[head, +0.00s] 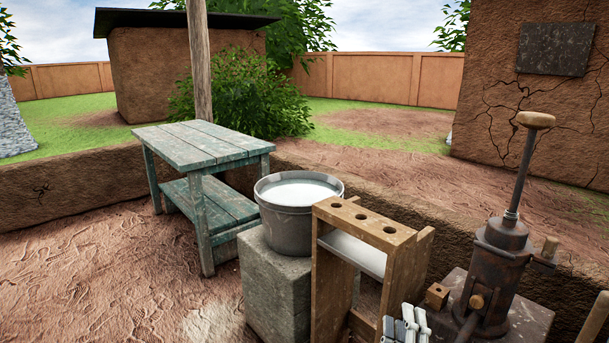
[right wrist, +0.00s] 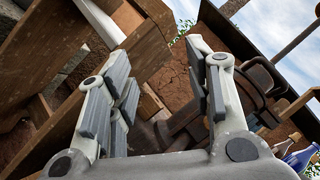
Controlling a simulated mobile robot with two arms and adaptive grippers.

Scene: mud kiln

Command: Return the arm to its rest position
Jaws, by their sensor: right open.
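My right gripper (head: 405,325) shows at the bottom edge of the head view, in front of the wooden rack's right side. In the right wrist view its two grey-padded fingers (right wrist: 160,75) stand apart, with nothing held between them. The rest of my right arm is out of the head view. The wooden rack (head: 362,222), with several round holes in its top board, stands just behind and left of the gripper. A rusty iron press (head: 495,275) with a long upright handle stands to the right. My left gripper is not in view.
A small wooden block (head: 437,295) lies between the gripper and the press. A grey bucket (head: 287,222) of whitish content stands on a stone block (head: 270,285). A green-painted table (head: 200,146) stands further left. The ground (head: 100,270) at left is clear.

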